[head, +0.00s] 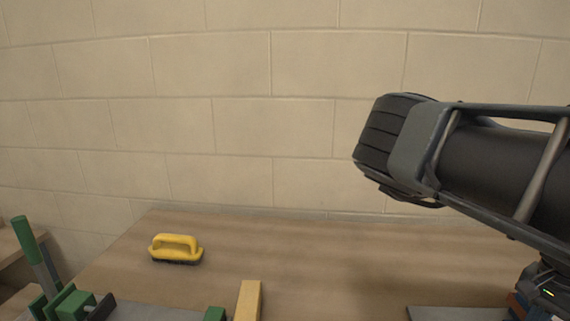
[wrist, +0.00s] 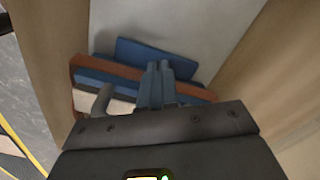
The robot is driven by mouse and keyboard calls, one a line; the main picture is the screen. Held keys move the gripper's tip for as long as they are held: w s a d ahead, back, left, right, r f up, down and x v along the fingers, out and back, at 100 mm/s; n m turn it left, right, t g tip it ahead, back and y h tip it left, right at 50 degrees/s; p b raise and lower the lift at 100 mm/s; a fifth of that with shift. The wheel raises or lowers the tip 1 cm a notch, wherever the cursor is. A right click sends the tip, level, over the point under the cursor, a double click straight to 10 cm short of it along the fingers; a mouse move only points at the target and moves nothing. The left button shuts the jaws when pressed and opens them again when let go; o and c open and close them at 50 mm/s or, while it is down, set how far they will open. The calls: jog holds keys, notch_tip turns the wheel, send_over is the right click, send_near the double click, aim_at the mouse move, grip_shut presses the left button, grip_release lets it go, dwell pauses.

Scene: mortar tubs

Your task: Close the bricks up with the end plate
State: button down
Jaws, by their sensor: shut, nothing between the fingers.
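My gripper (wrist: 158,68) is shut and empty, its two blue-grey fingers together in the middle of the wrist view. The fingers hang over a close row of flat pieces: a blue one (wrist: 107,79), a red-brown one (wrist: 103,66) and a pale one (wrist: 94,103). Another blue piece (wrist: 132,48) stands at the far side of the row, askew to it. I cannot tell which piece is the end plate. A grey rounded upright (wrist: 103,98) shows at the near left. My gripper body hides the row's near side.
In the head view, a yellow brush (head: 176,247) lies on the wooden bench (head: 330,250). A green clamp-like tool with a lever (head: 40,255) is at the lower left. A yellowish wooden block (head: 248,301) is at the front edge. The bench middle is clear.

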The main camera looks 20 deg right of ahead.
jog(key=shift+s+d+p, duration=0.15)
jog(key=shift+s+d, duration=0.7)
jog(key=shift+d, duration=0.6)
jog(key=shift+s+d+p, duration=0.2)
jog(key=shift+s+d, duration=0.7)
jog(key=shift+d, duration=0.5)
jog(key=shift+s+d+p, duration=0.15)
jog(key=shift+s+d, duration=0.7)
jog(key=shift+d, duration=0.6)
notch_tip(320, 180, up, 10)
jog(key=w+a+p, duration=0.1)
jog(key=a+p, duration=0.1)
jog(key=p, duration=0.7)
jog(key=shift+w, duration=0.15)
jog(key=shift+a, duration=0.1)
